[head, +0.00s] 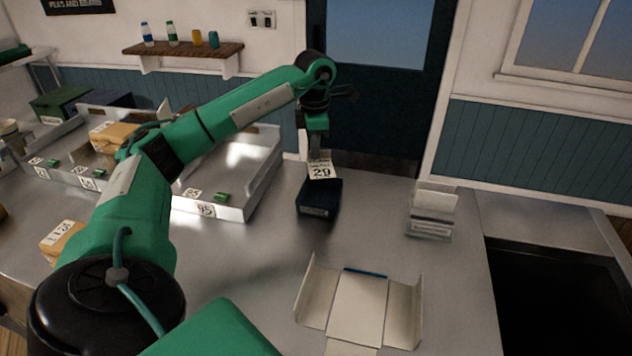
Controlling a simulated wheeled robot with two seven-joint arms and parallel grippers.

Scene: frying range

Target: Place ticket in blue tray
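A white ticket (321,170) printed with "29" hangs below my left gripper (317,146), whose fingers appear shut on its top edge. Just beneath is a small dark blue tray (319,203) with a pale label on its front, standing on the steel counter. The ticket overlaps the tray's back edge in the picture. I cannot tell whether it touches the tray. The inside of the tray is too dark to make out. My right gripper is out of view.
A metal tray (240,212) with number labels stands left of the blue tray. A pale holder with cards (432,222) stands to the right. A dark recess (555,300) lies at the right. Counter between them is clear.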

